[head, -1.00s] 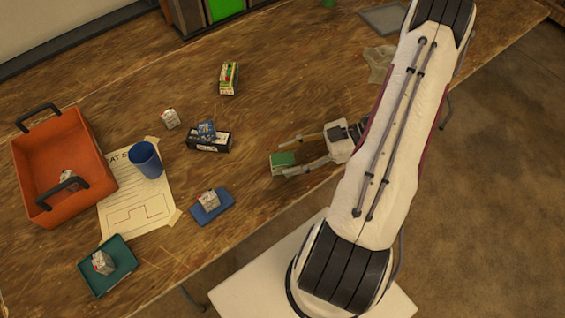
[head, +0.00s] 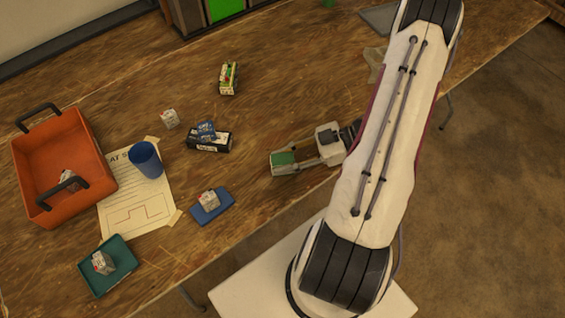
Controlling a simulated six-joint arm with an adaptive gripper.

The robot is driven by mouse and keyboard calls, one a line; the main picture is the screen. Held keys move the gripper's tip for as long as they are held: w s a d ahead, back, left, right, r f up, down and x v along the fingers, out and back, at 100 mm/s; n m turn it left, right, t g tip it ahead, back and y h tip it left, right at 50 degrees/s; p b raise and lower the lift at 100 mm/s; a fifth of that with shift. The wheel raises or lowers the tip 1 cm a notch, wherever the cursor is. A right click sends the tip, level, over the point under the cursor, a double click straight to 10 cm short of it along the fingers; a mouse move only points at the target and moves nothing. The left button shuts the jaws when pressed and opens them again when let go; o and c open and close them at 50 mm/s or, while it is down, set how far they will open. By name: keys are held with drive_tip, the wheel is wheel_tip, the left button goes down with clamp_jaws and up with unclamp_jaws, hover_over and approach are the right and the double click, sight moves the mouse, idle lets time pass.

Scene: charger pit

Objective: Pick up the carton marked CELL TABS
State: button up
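The lettering CELL TABS cannot be read on any carton from here. A green-topped carton (head: 283,158) lies near the table's front edge, left of my arm. My gripper (head: 284,162) has its two fingers along opposite sides of this carton and looks shut on it. The fingers hide its sides and any lettering. The carton seems to be at table height; I cannot tell whether it touches the table. A yellow, green and red carton (head: 229,78) stands farther back. A blue carton (head: 206,130) sits on a black box (head: 209,141).
Small white cartons sit on the table (head: 169,119), on a blue pad (head: 212,206), on a teal tray (head: 121,254) and in an orange crate (head: 60,144). A blue cup (head: 146,160) stands on a paper sheet (head: 141,215). The wood around my gripper is clear.

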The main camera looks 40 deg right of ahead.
sight(283, 159)
drive_tip(key=shift+r, duration=0.15)
drive_tip(key=shift+r, duration=4.85)
